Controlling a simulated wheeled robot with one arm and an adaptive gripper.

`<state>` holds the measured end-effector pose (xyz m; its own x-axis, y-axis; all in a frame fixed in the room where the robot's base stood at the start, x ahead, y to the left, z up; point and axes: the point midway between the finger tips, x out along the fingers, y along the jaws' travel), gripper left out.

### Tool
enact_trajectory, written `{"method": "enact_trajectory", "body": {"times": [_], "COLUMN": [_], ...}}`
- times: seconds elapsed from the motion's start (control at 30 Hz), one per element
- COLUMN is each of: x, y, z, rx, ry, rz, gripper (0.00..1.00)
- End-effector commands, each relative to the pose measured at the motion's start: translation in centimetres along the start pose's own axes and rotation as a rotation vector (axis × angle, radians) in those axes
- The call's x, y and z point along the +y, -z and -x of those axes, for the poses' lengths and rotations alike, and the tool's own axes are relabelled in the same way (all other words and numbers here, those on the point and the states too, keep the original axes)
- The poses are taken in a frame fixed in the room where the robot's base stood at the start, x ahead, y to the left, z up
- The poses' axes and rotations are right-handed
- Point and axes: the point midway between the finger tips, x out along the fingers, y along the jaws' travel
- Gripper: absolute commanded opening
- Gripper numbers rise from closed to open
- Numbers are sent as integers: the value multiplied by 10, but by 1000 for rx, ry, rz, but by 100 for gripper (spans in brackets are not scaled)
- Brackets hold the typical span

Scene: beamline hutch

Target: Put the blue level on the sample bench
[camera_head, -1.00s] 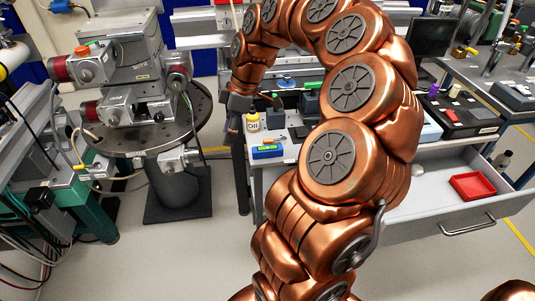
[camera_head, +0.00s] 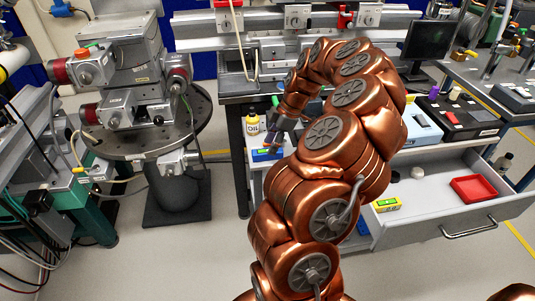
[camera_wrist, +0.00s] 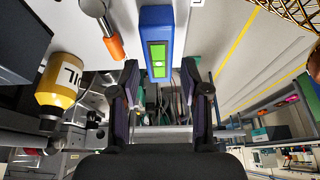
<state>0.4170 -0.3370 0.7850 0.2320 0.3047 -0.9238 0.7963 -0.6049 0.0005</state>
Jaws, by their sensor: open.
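The blue level (camera_head: 262,155), with a bright green window, lies on the white top of the drawer cabinet (camera_head: 254,181), near its left edge. In the wrist view the level (camera_wrist: 157,18) lies ahead of my gripper (camera_wrist: 160,75), roughly centred between the two fingers. My gripper is open and empty; in the head view it (camera_head: 273,138) is just above the level, partly covering it. I cannot tell from the wrist view whether the fingers touch it. No bench is labelled as the sample bench; a dark-topped bench (camera_head: 232,97) stands behind the cabinet.
The open drawer (camera_head: 425,222) holds a red tray (camera_head: 473,188) and a yellow-green level (camera_head: 387,204). A round stage table (camera_head: 190,125) stands at left.

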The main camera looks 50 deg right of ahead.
Motion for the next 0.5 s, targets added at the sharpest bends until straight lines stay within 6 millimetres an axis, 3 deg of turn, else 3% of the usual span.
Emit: {"method": "enact_trajectory", "body": {"times": [0.23,0.5], "x": [1,1], "y": [0,0], "z": [-32,-37], "rx": [1,0], "ry": [1,0], "rz": [-1,0], "gripper": [46,46]}}
